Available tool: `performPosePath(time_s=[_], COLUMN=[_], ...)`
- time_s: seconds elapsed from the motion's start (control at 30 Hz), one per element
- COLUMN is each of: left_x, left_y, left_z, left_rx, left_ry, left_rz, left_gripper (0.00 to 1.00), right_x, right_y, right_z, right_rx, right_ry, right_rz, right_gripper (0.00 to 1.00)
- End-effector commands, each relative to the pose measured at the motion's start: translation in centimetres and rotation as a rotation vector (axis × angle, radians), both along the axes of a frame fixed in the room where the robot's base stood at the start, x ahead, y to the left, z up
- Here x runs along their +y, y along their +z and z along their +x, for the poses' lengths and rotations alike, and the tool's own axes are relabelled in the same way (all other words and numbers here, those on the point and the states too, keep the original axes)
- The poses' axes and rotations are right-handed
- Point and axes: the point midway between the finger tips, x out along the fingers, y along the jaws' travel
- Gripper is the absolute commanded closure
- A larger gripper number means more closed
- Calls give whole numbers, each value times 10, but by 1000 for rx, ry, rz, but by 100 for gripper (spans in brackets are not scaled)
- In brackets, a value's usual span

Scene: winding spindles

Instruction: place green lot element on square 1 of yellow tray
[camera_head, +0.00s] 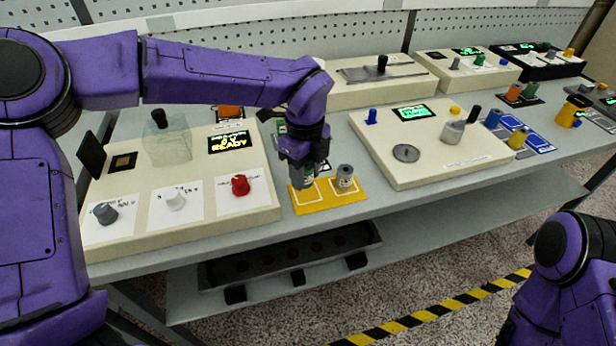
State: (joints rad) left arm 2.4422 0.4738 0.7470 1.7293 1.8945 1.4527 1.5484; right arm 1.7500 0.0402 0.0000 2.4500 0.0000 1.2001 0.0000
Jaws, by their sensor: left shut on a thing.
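The yellow tray (325,203) lies flat near the front edge of the table and has two white-outlined squares. My left gripper (303,168) points down over its left square. It is shut on a small grey-green cylinder, the green lot element (302,177), at or just above the left square; I cannot tell whether it touches the tray. A grey cylindrical element (345,177) stands upright on the right square. The square numbers are not legible. My right gripper is out of view; only part of my right arm shows at the lower right.
A cream console (240,212) with grey, white and red knobs stands left of the tray. Another cream console (385,170) with a green display stands to the right. A black rack (290,262) sits on the shelf below. Bare table lies around the tray's right side.

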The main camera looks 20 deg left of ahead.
Motion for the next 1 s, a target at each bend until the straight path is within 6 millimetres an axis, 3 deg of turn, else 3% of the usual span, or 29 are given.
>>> performPosePath(time_s=[0.13, 0.3, 0.7, 0.73, 0.77, 0.8, 1.0], left_x=[-2, -2, -2, -2, -2, -2, -2], left_y=[-15, -41, -50, -48, -48, -48, -48], left_z=[12, 11, 12, 12, 12, 11, 11], left_rx=[2, 1, -1, -1, -1, -1, -1], left_ry=[0, -2, -1, -1, -1, -1, -1], left_rz=[1, 0, 0, 0, 0, 0, 0], left_gripper=[91, 91, 91, 51, 41, 35, 35], right_x=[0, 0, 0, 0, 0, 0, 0], right_y=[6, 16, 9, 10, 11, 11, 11], right_z=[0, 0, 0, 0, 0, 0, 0], right_rx=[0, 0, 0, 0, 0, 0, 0], right_ry=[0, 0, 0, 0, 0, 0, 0], right_rz=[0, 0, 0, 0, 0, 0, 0], right_gripper=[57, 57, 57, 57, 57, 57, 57])
